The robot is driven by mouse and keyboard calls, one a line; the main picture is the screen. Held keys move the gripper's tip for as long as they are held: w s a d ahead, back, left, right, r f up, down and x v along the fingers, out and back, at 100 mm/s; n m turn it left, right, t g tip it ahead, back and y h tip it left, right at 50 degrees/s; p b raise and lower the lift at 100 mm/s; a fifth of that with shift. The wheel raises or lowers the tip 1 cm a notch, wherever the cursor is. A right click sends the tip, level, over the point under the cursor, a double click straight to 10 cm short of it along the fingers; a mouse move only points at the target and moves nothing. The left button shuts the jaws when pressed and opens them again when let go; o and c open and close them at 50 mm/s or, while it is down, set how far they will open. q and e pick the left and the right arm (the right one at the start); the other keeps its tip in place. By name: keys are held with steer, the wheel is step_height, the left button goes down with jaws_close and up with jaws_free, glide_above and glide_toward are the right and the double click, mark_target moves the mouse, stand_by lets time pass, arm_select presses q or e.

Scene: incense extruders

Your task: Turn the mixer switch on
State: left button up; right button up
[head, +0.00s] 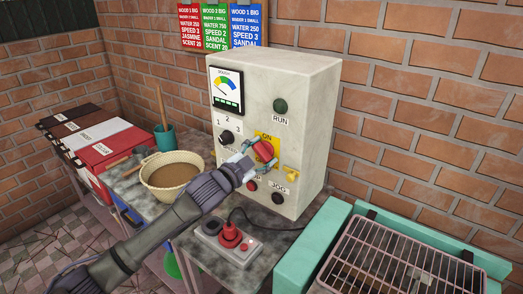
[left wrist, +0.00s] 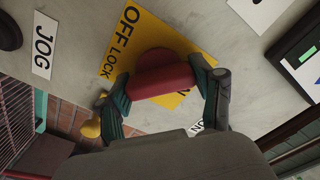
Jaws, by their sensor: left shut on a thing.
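The mixer switch (head: 264,151) is a red rotary knob on a yellow plate (head: 275,142) on the front of the grey control box (head: 307,110). "ON" shows at the plate's top. In the left wrist view the red knob (left wrist: 163,76) sits on the yellow plate (left wrist: 122,65), with "OFF LOCK" readable beside it. My left gripper (head: 254,153) is shut on the knob; its two fingers (left wrist: 167,88) press on opposite ends of it. The fingers and knob hide part of the plate, so I cannot tell the exact switch position. My right gripper is not in view.
A green RUN lamp (head: 281,105) looks dark. A yellow piece (head: 291,174) sticks out right of the switch, above the JOG button (head: 278,198). Below are a red-button pendant (head: 230,237) and a bowl of brown powder (head: 171,176). A wire rack (head: 405,262) stands right.

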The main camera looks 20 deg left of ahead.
arm_select(q)
steer(key=m+p, duration=0.1)
steer(key=m, duration=0.3)
steer(key=shift+m, duration=0.3)
steer(key=shift+f+m+p, duration=0.1)
steer(key=shift+m+p, duration=0.6)
steer(key=shift+m, duration=1.9)
steer(key=o, duration=1.2)
steer(key=shift+c, duration=0.2)
steer(key=v, duration=1.2)
